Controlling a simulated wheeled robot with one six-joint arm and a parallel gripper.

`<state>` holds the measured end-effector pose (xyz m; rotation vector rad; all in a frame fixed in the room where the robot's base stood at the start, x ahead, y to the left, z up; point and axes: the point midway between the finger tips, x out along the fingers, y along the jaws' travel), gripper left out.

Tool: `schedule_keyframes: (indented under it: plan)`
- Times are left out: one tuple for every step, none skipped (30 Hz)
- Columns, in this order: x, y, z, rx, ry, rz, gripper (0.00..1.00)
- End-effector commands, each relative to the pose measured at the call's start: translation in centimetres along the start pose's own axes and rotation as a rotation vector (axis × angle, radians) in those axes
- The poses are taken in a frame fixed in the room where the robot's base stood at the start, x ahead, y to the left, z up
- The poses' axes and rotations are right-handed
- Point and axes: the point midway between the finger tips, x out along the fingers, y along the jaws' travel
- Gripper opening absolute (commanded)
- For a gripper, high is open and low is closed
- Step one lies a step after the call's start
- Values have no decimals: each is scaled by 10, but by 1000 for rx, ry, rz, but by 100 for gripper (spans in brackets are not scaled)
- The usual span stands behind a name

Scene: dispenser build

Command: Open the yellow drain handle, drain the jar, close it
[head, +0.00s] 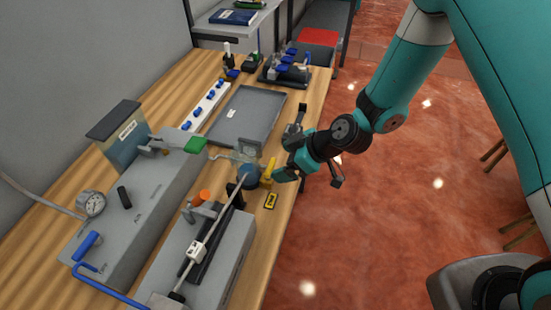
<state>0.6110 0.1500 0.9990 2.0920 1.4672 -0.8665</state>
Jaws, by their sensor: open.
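The yellow drain handle (268,171) stands near the right edge of the wooden bench, with a small yellow label (271,201) just in front of it. A clear glass jar (245,156) appears beside it to the left, partly crowded by nearby fittings; its contents cannot be made out. My gripper (287,158) is open, just right of the handle at the bench edge. One finger is very close to the handle; I cannot tell whether they touch. No held object shows.
A grey tray (245,115) lies behind the jar. A grey console with a gauge (91,203) stands left, with a green handle (195,144). An orange-knobbed unit with a slanted rod (203,245) stands in front. Open floor (400,200) lies right of the bench.

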Motion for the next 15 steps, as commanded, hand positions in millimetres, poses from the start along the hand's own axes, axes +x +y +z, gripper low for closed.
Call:
schedule_keyframes:
  plan:
    - [8,-1,-1,0,-2,-3,92]
    - [13,-1,-1,-1,-1,-2,92]
    - [19,-1,-1,-1,-2,-2,92]
    - [23,0,-1,-1,-1,-1,92]
    - [26,0,-1,0,-1,-2,92]
    - [30,0,-1,0,-1,-2,92]
    - [33,0,-1,0,0,-1,92]
    - [35,0,-1,0,0,-1,92]
    - [37,0,0,0,0,-1,92]
    - [38,0,0,0,0,0,92]
    - [39,0,0,0,0,0,92]
    - [40,0,0,0,1,1,92]
    - [40,0,0,0,1,1,92]
    - [40,0,0,1,1,1,92]
    - [40,0,0,1,1,1,92]
